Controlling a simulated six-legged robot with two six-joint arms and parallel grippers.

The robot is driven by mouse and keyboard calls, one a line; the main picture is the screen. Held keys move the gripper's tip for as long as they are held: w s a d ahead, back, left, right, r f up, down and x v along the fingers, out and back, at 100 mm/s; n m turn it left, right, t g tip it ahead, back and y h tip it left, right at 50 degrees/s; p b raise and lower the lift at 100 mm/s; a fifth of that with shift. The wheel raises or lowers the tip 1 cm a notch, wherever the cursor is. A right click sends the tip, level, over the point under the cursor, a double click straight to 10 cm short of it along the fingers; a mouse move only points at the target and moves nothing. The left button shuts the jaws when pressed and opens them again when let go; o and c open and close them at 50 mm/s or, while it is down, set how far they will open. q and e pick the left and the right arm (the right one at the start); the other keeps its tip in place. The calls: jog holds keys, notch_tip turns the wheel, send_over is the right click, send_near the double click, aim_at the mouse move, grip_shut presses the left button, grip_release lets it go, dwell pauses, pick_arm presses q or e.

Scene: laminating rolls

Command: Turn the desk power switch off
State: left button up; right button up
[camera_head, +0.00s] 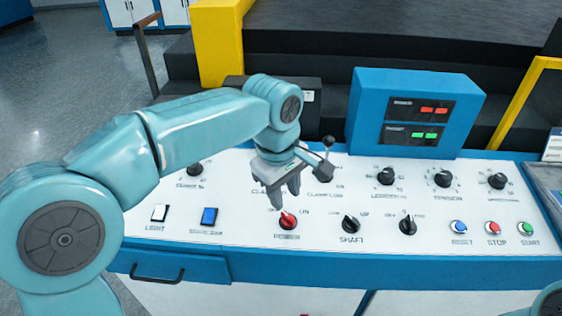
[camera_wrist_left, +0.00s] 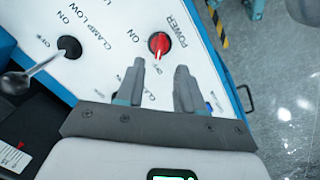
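The red power switch (camera_head: 288,220) is a rotary knob on the white desk panel, with POWER printed below it and ON to its upper right. My left gripper (camera_head: 286,196) points down just above and behind the knob in the head view. In the left wrist view its two fingers (camera_wrist_left: 160,67) are apart with nothing between them, and the knob lies just beyond the fingertips. My right gripper is out of view.
A lever with a round ball (camera_head: 328,143) rises close to my left wrist. A blue display box (camera_head: 415,112) stands at the back.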

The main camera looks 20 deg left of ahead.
pick_arm(q)
notch_tip(320, 180, up, 9)
jog(key=p, duration=0.1)
jog(key=shift+s+a+f, duration=0.15)
jog(key=shift+s+a, duration=0.1)
jog(key=shift+s, duration=0.2)
